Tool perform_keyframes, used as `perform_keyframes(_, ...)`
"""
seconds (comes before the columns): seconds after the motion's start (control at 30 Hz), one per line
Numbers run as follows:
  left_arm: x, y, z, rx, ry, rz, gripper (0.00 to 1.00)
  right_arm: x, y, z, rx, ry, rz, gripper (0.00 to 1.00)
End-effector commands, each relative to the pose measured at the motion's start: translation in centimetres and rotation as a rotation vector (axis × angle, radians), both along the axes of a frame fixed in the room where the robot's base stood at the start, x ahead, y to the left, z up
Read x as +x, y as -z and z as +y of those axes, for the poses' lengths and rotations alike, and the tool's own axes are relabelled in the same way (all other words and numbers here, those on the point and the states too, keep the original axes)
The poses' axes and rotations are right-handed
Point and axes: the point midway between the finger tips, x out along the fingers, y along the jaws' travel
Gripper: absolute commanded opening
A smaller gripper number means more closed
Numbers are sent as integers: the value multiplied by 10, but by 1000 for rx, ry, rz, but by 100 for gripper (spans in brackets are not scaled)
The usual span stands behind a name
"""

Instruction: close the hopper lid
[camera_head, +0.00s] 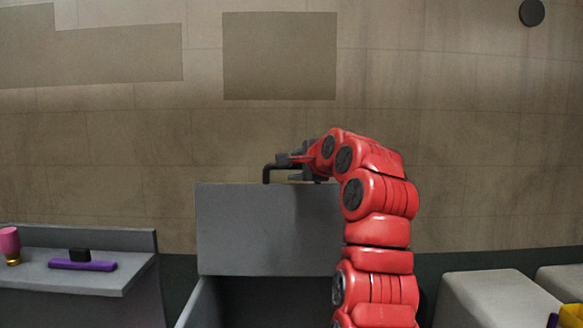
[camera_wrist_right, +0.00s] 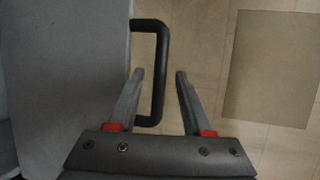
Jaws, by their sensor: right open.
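The hopper lid (camera_head: 245,225) is a grey panel standing raised above the hopper (camera_head: 205,305), whose dark inside shows below it. A black bar handle (camera_head: 267,173) sits at the lid's top edge. My right gripper (camera_head: 285,160), on the red arm, is at the handle. In the right wrist view the lid (camera_wrist_right: 65,70) fills the left side and the handle (camera_wrist_right: 161,60) stands out from its edge. My right gripper (camera_wrist_right: 160,75) is open, with its two fingers apart and part of the handle between them. My left gripper is not in view.
Pale blocks (camera_head: 490,300) and a yellow item (camera_head: 572,316) are at the lower right. A tiled wall stands behind.

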Motion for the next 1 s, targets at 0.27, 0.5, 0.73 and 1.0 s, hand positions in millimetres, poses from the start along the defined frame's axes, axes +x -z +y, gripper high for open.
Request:
perform_keyframes(0.27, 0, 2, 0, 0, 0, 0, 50, 3, 5, 5, 0, 0, 1, 50)
perform_keyframes(0.5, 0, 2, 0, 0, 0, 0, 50, 3, 4, 5, 0, 0, 0, 41)
perform_keyframes(0.73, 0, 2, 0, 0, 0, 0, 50, 3, 4, 5, 0, 1, 0, 0)
perform_keyframes(1.0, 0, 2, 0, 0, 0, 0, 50, 3, 5, 5, -1, 1, 2, 0)
